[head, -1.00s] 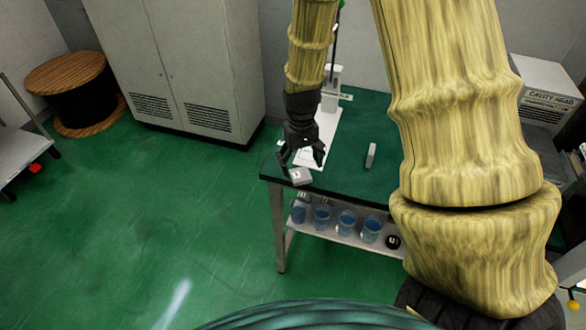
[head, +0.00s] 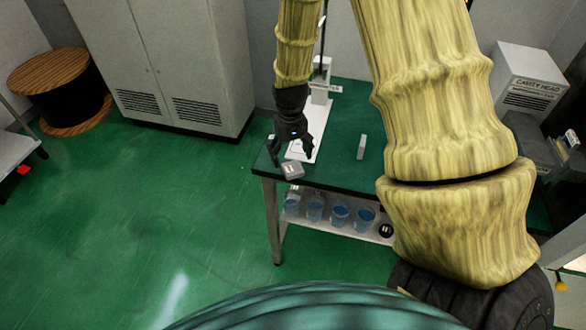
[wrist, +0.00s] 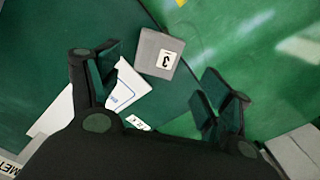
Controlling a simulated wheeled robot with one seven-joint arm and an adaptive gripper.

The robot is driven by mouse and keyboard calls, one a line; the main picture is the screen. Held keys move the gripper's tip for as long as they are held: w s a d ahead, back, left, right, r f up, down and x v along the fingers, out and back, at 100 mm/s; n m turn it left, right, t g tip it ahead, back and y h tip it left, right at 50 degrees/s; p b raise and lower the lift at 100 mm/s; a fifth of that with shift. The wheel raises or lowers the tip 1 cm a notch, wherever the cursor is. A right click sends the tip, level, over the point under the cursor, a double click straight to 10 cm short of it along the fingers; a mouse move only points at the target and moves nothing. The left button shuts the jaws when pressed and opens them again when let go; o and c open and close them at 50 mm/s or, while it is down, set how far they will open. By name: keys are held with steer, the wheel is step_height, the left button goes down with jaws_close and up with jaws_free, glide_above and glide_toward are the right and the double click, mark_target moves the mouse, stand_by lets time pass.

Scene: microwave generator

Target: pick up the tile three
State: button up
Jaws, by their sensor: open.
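The tile three (head: 293,170) is a small grey block at the front left corner of the green-topped table (head: 334,176). In the wrist view, the tile three (wrist: 149,59) shows a white label with a 3, turned upside down. My gripper (head: 290,157) points down just above and behind the tile. In the wrist view, my gripper (wrist: 160,78) has its two fingers spread wide with nothing between the pads. The tile lies ahead of the fingers, nearer the left one, and looks untouched. Its exact height below the fingertips is hard to judge.
Another grey block (head: 362,147) stands on the table to the right. A white stand (head: 318,100) is behind my gripper. Blue-filled beakers (head: 340,214) sit on the shelf below. A grey cabinet (head: 165,65) is at the back left. The floor left of the table is clear.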

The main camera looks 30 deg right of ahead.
mark_target(293, 167)
steer(key=shift+s+d+f+p, duration=0.15)
steer(key=shift+f+p, duration=0.25)
steer(key=shift+f, duration=0.2)
steer(key=shift+s+f+p, duration=0.1)
steer(key=shift+f+p, duration=0.3)
steer(key=shift+f, duration=0.2)
steer(key=shift+f+p, duration=0.4)
steer(key=shift+f, duration=1)
steer(key=shift+c, duration=0.4)
steer(key=c, duration=1.1)
steer(key=shift+r, duration=0.15)
steer(key=shift+r+b, duration=0.9)
steer(key=shift+r, duration=0.4)
steer(key=shift+s+r, duration=0.1)
steer(key=shift+r, duration=0.2)
steer(key=s+a+b, duration=0.1)
steer(key=s+a, duration=0.1)
steer(key=s, duration=0.2)
steer(key=s+a+r+b, duration=0.1)
steer(key=s+a+b, duration=0.1)
steer(key=s, duration=0.3)
steer(key=s+a+b, duration=0.2)
steer(key=s+a, duration=0.2)
steer(key=shift+s+a+r, duration=0.1)
steer(key=shift+s+r, duration=0.15)
steer(key=shift+r, duration=0.05)
